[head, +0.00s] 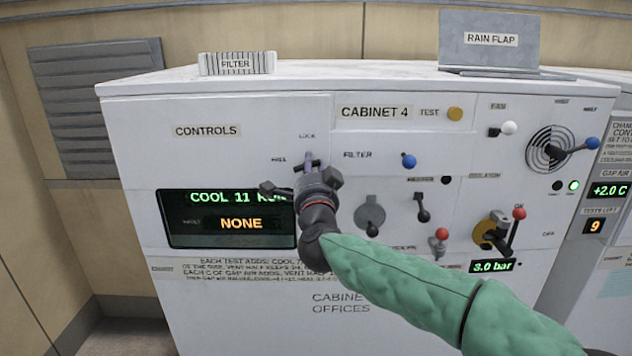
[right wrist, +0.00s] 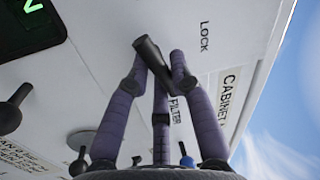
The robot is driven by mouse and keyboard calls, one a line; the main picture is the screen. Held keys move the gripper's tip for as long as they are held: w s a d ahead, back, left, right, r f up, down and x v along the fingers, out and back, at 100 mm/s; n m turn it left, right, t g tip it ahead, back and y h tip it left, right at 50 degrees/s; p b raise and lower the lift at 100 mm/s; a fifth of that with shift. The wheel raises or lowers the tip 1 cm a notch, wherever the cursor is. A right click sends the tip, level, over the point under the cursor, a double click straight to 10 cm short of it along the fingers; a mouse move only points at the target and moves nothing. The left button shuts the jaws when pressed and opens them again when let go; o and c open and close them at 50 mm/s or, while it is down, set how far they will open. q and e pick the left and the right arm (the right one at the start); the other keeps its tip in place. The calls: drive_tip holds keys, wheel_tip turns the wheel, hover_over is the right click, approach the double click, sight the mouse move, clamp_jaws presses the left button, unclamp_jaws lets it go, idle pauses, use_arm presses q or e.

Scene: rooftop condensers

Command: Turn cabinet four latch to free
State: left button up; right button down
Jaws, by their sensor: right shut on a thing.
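The white cabinet four (head: 220,105) fills the middle of the head view, with a CABINET 4 label on its upper front. My right gripper (head: 312,162) is at the upper left of its front, just under the word LOCK, with a word that looks like FREE to its left. In the right wrist view, the purple fingers of my right gripper (right wrist: 160,68) are closed around a dark latch handle (right wrist: 149,52). The handle's end sticks out between the fingertips. The gripper hides most of the latch in the head view, so its exact angle is hard to tell. My left gripper is not in view.
A blue knob (head: 408,161), a grey rotary knob (head: 369,214) and a black switch (head: 422,207) sit right of the gripper. A red-knobbed lever (head: 518,214) is further right. A display (head: 225,220) reading NONE is at left. A rain flap (head: 489,40) stands on top.

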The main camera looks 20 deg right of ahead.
drive_tip(key=m+b, duration=0.1)
drive_tip(key=m+h+b, duration=0.1)
drive_tip(key=m, duration=0.1)
drive_tip(key=shift+d+r+m, duration=0.1)
drive_tip(key=shift+r+m, duration=0.1)
drive_tip(key=shift+m, duration=0.1)
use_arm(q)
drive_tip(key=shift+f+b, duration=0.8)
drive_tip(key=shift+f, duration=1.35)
use_arm(e)
drive_tip(key=shift+m+h, duration=0.4)
drive_tip(key=shift+m, duration=0.5)
drive_tip(key=shift+s+r, duration=0.1)
drive_tip(key=shift+r, duration=0.05)
drive_tip(key=c, duration=1.2)
unclamp_jaws()
drive_tip(key=shift+o, duration=0.7)
drive_tip(key=shift+d, duration=0.15)
drive_tip(key=shift+a+f, duration=0.2)
drive_tip(key=shift+f, duration=0.1)
drive_tip(key=shift+a, duration=0.1)
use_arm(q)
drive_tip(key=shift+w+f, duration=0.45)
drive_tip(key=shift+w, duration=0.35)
use_arm(e)
drive_tip(key=v, duration=1.1)
drive_tip(key=shift+s, duration=0.5)
